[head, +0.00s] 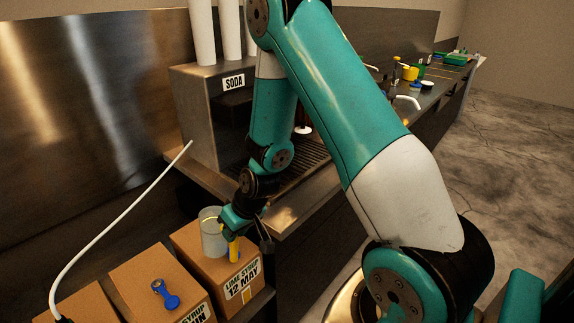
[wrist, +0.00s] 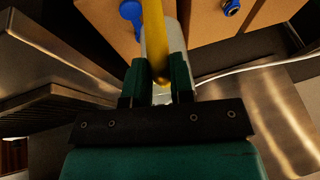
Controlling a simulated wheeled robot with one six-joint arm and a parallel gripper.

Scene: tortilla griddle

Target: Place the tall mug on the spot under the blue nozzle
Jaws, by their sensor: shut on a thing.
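The tall mug (head: 211,236) is a grey cylinder with a yellow handle (head: 234,249). It is upright at the lime syrup box in the head view; I cannot tell whether it touches the box top. My gripper (head: 236,222) is shut on the mug's handle side. In the wrist view the yellow handle (wrist: 154,42) runs between my two green fingers (wrist: 155,88), with the grey mug body (wrist: 172,42) behind it. The soda machine (head: 197,110) stands behind my arm. Its blue nozzle and the spot below are hidden or out of view.
Cardboard boxes (head: 135,272) stand in a row at the front left; a blue fitting (head: 165,293) lies on one. A white hose (head: 125,203) curves up at left. The machine's drip grate (head: 308,158) and steel counter edge (head: 285,214) are right of my gripper. Clutter sits farther along the counter.

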